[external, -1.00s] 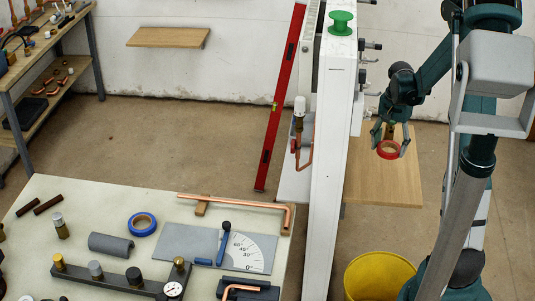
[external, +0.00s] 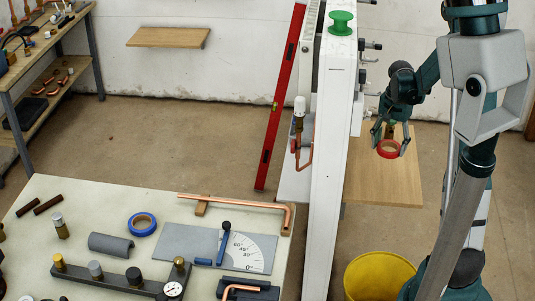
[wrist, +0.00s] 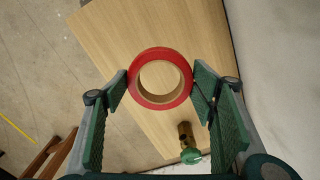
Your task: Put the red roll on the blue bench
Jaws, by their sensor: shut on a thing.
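The red roll (external: 389,156), a ring of red tape with a tan core, is held between the fingertips of my gripper (external: 388,146), right of the white radiator panel. In the wrist view the red roll (wrist: 160,103) touches the pads of my gripper (wrist: 161,87) on both sides. It hangs above a wooden board; the gap to the board cannot be judged. I cannot pick out a blue bench; the front-left bench (external: 100,200) has a pale top.
The tall white panel (external: 335,130) stands between my gripper and the pale bench. A wooden board (external: 375,185) lies beneath the roll, with a green-knobbed brass valve (wrist: 188,145) nearby. A yellow bucket (external: 380,276) is below. The pale bench holds a blue roll (external: 142,224) and several tools.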

